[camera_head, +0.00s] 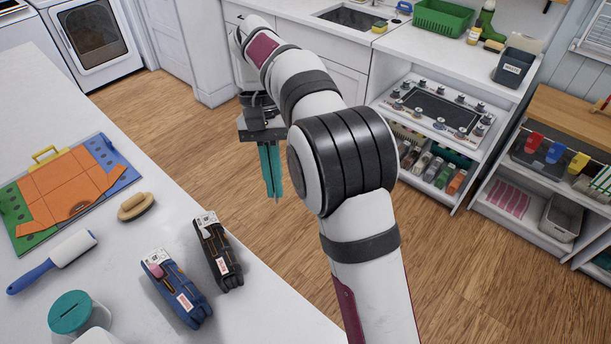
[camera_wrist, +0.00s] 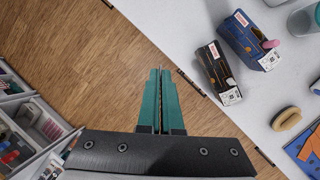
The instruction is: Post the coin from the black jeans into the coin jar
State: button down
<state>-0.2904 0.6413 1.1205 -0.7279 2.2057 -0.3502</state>
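My gripper (camera_head: 273,190) hangs over the floor, to the right of the counter edge. Its teal fingers (camera_wrist: 160,75) are nearly together, with a thin sliver, seen edge-on, at their tips. It looks like the coin, but its face is hidden. The folded black jeans (camera_head: 217,250) lie on the counter near its edge, with a white tag; they also show in the wrist view (camera_wrist: 217,72). No coin shows on them. The coin jar (camera_head: 75,313), with a teal lid, stands at the lower left; its glass shows partly in the wrist view (camera_wrist: 305,20).
Folded blue jeans (camera_head: 178,290) with a pink item lie between the black jeans and the jar. A brush (camera_head: 137,206), lint roller (camera_head: 60,262) and coloured folding board (camera_head: 35,220) are on the counter (camera_head: 150,235). A shelf unit (camera_head: 430,110) stands at the right.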

jog(key=a+f+m+g+y, duration=0.1)
jog(key=a+f+m, duration=0.15)
jog(key=a, duration=0.85)
jog(key=m+g+y, duration=0.1)
jog(key=m+y, duration=0.4)
jog(key=y, duration=0.1)
send_over(62, 318)
jog(key=w+d, duration=0.2)
jog(key=w, duration=0.1)
notch_tip(62, 318, down, 7)
jog(key=shift+s+d+f, duration=0.1)
jog(key=shift+s+f, duration=0.05)
jog(key=shift+f, duration=3.05)
jog(key=c, duration=1.5)
grip_release()
jog(key=shift+c, duration=0.2)
jog(key=o, duration=0.5)
jog(key=shift+o, duration=0.2)
jog(key=shift+r, duration=0.1)
jog(key=shift+r, duration=2.95)
